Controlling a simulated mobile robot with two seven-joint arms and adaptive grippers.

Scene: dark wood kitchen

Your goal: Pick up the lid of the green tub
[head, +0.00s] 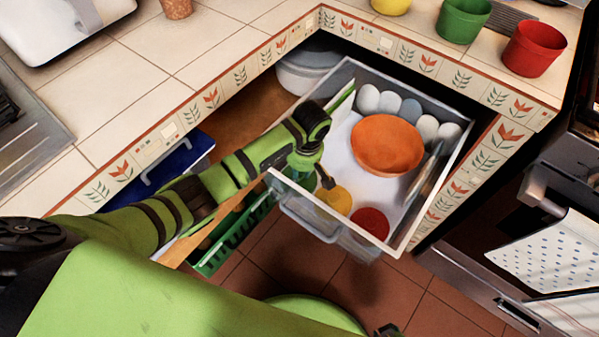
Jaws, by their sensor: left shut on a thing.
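The green tub (463,20) stands open on the counter at the top right. My left gripper (322,178) reaches down into the front left corner of the open drawer (398,230). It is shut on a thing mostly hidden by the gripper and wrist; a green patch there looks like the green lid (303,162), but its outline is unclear. A yellow lid (338,198) lies right beside the fingertips, and a red lid (371,223) lies further right. My right gripper is not clearly in view.
An orange bowl (386,145) and several pale rounded items (385,102) sit further back in the drawer. The drawer walls rise around my gripper. A red tub (534,47) and a yellow tub (391,5) stand on the counter. A green crate (235,235) sits below my left arm.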

